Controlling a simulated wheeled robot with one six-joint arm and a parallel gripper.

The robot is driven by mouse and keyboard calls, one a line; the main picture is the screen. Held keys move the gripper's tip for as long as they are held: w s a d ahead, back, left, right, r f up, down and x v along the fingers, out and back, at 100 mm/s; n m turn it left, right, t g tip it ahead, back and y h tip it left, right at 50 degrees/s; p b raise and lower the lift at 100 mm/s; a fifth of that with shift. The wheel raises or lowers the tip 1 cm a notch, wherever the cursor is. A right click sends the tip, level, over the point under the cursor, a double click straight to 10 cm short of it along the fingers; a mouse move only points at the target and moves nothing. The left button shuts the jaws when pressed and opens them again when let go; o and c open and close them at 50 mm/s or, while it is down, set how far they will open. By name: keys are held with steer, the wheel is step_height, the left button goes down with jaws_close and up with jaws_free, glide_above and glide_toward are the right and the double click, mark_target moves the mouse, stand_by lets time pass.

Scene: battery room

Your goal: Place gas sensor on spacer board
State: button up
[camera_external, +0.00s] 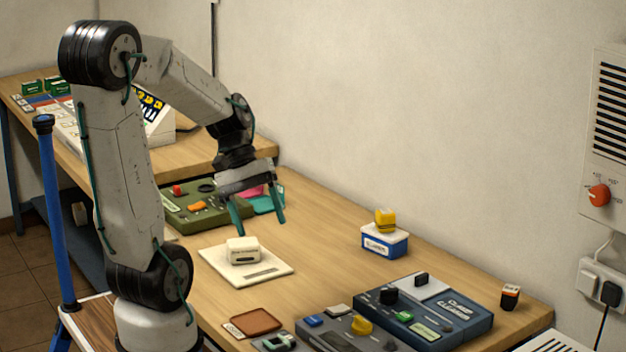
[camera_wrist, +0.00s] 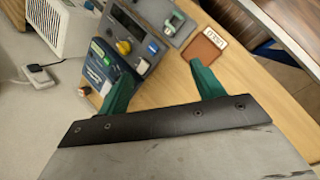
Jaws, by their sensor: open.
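A small cream block with a dark label strip (camera_external: 243,250), which looks like the gas sensor, rests upright on a flat cream board (camera_external: 267,272), which looks like the spacer board. The block and board are not visible in the wrist view.
A green panel (camera_external: 180,221) lies behind the board. A blue-and-white box (camera_external: 384,246) carries a yellow piece (camera_external: 385,221). Dark control units (camera_external: 455,315) and a brown pad (camera_external: 256,322) occupy the front. Bare wood lies between the board and the box.

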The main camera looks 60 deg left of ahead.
steer(key=s+d+r+m+t+y, duration=0.1)
steer(key=s+d+r+m+y, duration=0.3)
steer(key=s+m, duration=0.3)
steer(key=shift+s+r+m+y, duration=0.4)
steer(key=shift+m+y, duration=0.5)
steer(key=shift+m, duration=0.5)
